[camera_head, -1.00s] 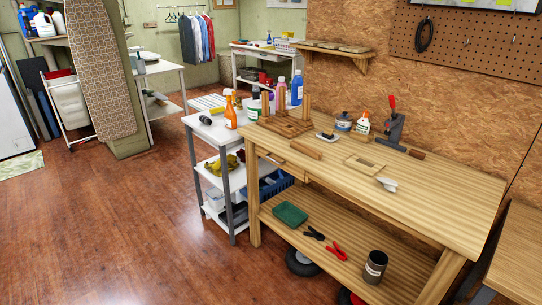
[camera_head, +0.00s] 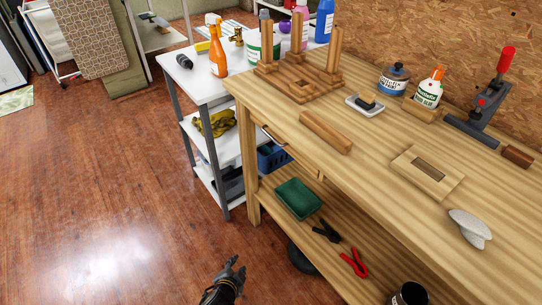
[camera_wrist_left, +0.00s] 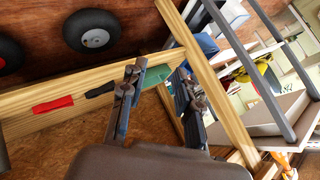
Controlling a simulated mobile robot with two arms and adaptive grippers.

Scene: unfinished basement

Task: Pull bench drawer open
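The wooden workbench (camera_head: 370,185) fills the right of the head view. Its drawer (camera_head: 297,156) lies under the front edge of the top, near the left leg, with a dark handle (camera_head: 272,135) on its front. The drawer looks closed. My left gripper (camera_head: 236,266) is low in front of the bench, below and apart from the drawer. In the left wrist view its two fingers (camera_wrist_left: 163,88) are spread with nothing between them. The bench leg (camera_wrist_left: 205,75) crosses that tilted view beyond the fingers. My right gripper is in neither view.
A white side table (camera_head: 205,85) stands left of the bench. Wood blocks, bottles and a clamp are on the benchtop. The floor at left is clear.

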